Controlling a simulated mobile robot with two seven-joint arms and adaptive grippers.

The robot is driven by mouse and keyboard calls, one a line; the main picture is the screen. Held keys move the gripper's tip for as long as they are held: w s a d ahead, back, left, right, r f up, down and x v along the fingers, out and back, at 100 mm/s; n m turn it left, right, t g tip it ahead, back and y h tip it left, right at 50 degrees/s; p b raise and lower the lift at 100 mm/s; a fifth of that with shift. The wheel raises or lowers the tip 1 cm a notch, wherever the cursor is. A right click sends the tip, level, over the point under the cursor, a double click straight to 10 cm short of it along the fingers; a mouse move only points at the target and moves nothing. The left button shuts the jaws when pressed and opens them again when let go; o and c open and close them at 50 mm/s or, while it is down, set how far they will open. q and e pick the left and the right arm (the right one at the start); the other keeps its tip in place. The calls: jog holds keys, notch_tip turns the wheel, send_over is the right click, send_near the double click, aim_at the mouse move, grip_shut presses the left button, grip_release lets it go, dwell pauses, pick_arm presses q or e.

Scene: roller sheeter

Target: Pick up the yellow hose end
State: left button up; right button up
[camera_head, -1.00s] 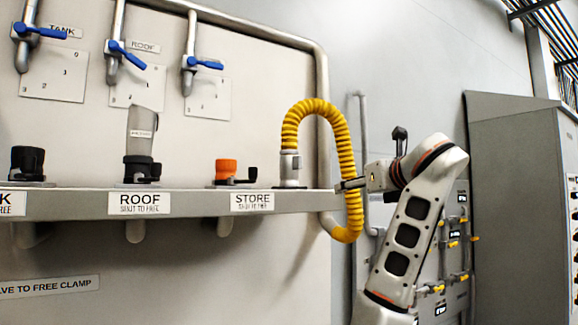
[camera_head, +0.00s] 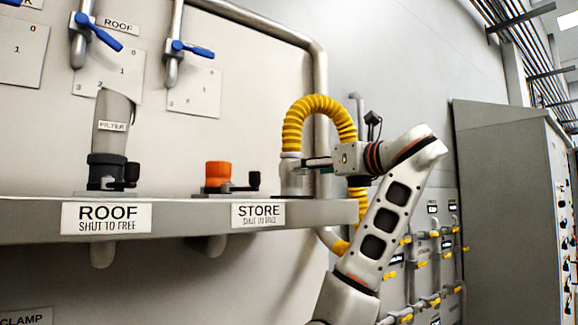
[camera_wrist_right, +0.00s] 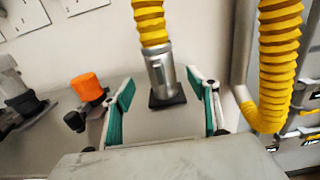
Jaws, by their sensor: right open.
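The yellow hose (camera_head: 318,108) arches up from a silver metal end (camera_head: 295,172) that stands upright at the right end of the shelf. The hose's other side hangs down behind my right arm. My right gripper (camera_head: 312,163) is beside the metal end in the head view. In the right wrist view the gripper (camera_wrist_right: 165,105) is open, with its two green-padded fingers apart. The silver hose end (camera_wrist_right: 160,76) shows between and beyond the fingers, on a dark square base. The yellow hose (camera_wrist_right: 150,22) rises from it. My left gripper is not in view.
A grey FILTER piece (camera_head: 112,125) sits in a black clamp at ROOF. Blue-handled valves (camera_head: 190,48) are on the panel above. A grey cabinet (camera_head: 500,200) stands at the right.

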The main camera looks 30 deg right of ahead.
aim_at(298, 176)
jog(key=shift+w, duration=0.3)
jog(key=w, duration=0.3)
jog(key=w+p, duration=0.1)
jog(key=shift+w+a+f, duration=0.2)
jog(key=shift+a, duration=0.05)
jog(key=shift+w+f, duration=0.15)
jog(key=shift+w, duration=0.35)
jog(key=c, duration=1.6)
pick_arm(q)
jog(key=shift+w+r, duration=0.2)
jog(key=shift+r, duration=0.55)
